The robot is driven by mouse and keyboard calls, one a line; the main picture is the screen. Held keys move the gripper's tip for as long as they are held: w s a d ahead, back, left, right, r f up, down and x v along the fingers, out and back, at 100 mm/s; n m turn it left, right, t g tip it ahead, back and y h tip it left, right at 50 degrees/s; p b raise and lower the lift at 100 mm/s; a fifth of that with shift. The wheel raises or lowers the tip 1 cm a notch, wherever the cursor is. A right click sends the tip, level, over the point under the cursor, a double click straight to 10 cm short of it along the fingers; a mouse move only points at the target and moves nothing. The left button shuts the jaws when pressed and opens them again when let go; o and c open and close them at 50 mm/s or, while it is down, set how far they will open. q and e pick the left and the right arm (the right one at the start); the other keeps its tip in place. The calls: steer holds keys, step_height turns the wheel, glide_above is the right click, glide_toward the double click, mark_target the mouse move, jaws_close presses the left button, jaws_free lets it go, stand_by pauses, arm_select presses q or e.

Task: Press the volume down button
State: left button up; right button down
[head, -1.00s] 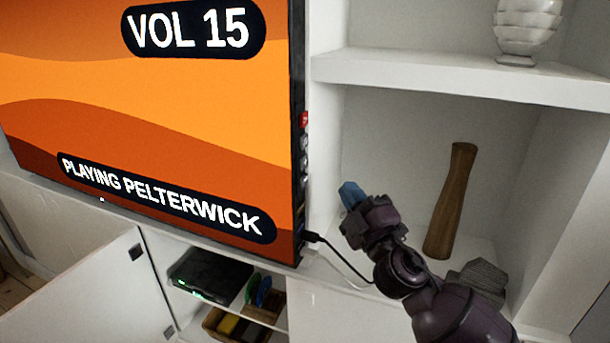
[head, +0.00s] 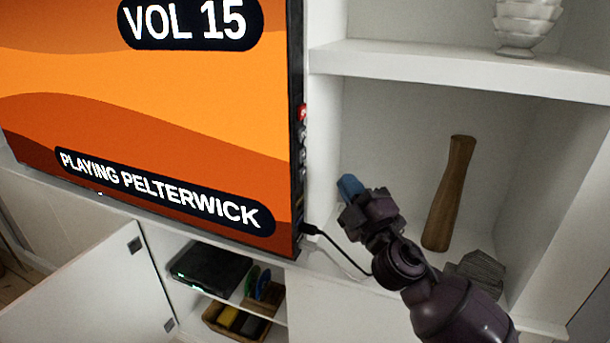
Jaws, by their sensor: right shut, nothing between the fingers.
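A television (head: 150,110) stands at the left, its orange screen reading "VOL 15" and "PLAYING PELTERWICK". Along its right side edge are a red button (head: 302,112) at the top and several small grey buttons (head: 302,132) below it. Which of them is volume down cannot be read. My right gripper (head: 349,187), dark with bluish fingertips, is shut and empty. It is to the right of and below the buttons, apart from the television, in front of the shelf compartment. My left gripper is not in view.
A black cable (head: 345,255) runs from the television's lower side edge, near my right arm. A tall brown vase (head: 449,195) and a grey object (head: 478,273) stand in the compartment. A cabinet door (head: 95,290) hangs open below, beside a black box (head: 210,268).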

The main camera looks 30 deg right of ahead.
steer(key=shift+f, duration=0.1)
stand_by(1.4)
steer(key=s+a+f+m+g, duration=0.1)
steer(key=s+f+m+g, duration=0.2)
steer(key=f, duration=0.6)
steer(key=s+f+m+g, duration=0.3)
steer(key=s+f, duration=0.1)
steer(key=f, duration=0.6)
steer(key=s+a+f+m+g, duration=0.1)
steer(key=s+f+m+g, duration=0.2)
steer(key=f, duration=0.6)
steer(key=s+a+f+m+g, duration=0.2)
steer(key=s+a+f+m, duration=0.2)
steer(key=s+f, duration=0.4)
steer(key=shift+s+f+g, duration=0.3)
steer(key=shift+s+f, duration=0.05)
steer(key=shift+f, duration=0.2)
